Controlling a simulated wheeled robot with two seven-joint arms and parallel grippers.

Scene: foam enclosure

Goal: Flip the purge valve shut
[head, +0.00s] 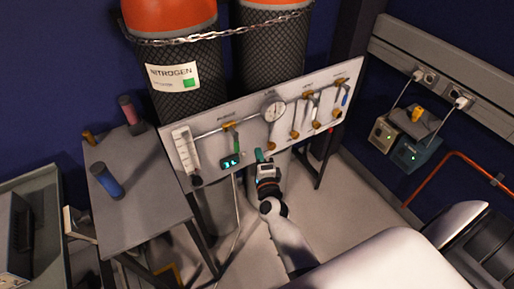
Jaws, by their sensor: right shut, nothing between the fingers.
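The grey valve panel (205,151) stands in front of two gas cylinders. Near its left part, under a small label too small to read surely, is a brass valve (229,125) on a horizontal pipe. Its green lever (237,145) hangs down, across the pipe. My right gripper (260,155) is shut and empty, at the panel's lower edge. It is just right of and slightly below the green lever, and appears apart from it; the exact depth gap is hard to tell. My left gripper is not in view.
A digital display (231,161) sits below the lever, and a flow meter (185,153) at the panel's left. A round gauge (275,111) and several brass valves are to the right. A grey table (140,200) with a blue cylinder (106,181) stands at left.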

